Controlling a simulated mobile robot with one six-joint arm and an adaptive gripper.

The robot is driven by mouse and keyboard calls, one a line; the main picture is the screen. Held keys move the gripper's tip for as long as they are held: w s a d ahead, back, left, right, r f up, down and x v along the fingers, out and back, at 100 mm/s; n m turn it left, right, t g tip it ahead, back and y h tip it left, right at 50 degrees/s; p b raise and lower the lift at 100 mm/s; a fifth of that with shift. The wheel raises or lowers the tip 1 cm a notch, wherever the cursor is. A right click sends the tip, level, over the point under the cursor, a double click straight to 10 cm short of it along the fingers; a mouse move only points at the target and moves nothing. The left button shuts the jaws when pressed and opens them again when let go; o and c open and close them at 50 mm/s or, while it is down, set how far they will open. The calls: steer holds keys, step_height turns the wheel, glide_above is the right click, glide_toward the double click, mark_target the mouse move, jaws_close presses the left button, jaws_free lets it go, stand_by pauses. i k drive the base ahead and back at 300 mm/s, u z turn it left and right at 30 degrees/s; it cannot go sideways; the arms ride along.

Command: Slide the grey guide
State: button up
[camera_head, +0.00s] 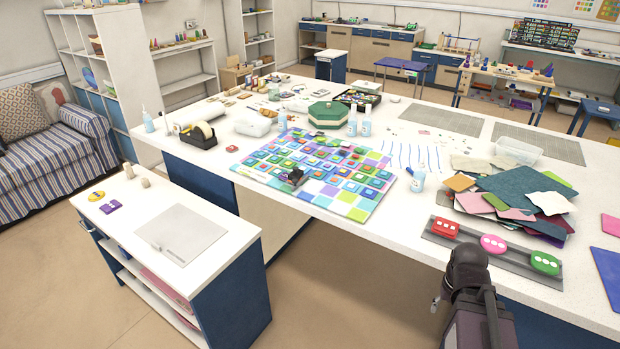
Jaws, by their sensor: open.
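A long grey guide strip (463,244) lies slantwise on the right front part of the big white table, near its front edge. A red block (445,228), a pink oval block (493,243) and a green block (545,263) sit on it, spaced along its length, each with pale dots on top. Another flat grey board (196,228) with a thin light bar lies on the low cart at left; I cannot tell which one the task means. Part of my dark arm rises at the bottom right, just in front of the strip. I cannot make out my gripper's jaws.
Stacked coloured sheets (523,191) lie just behind the strip. A colourful tiled board (312,170) with a small black object (295,178) covers the table's middle. The floor between the cart (225,262) and table is clear.

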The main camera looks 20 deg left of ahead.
mark_target(296, 181)
steer(key=z, duration=4.95)
steer(key=i, duration=0.1)
steer(key=u, duration=3)
steer(key=k, duration=0.9)
steer(key=u, duration=2)
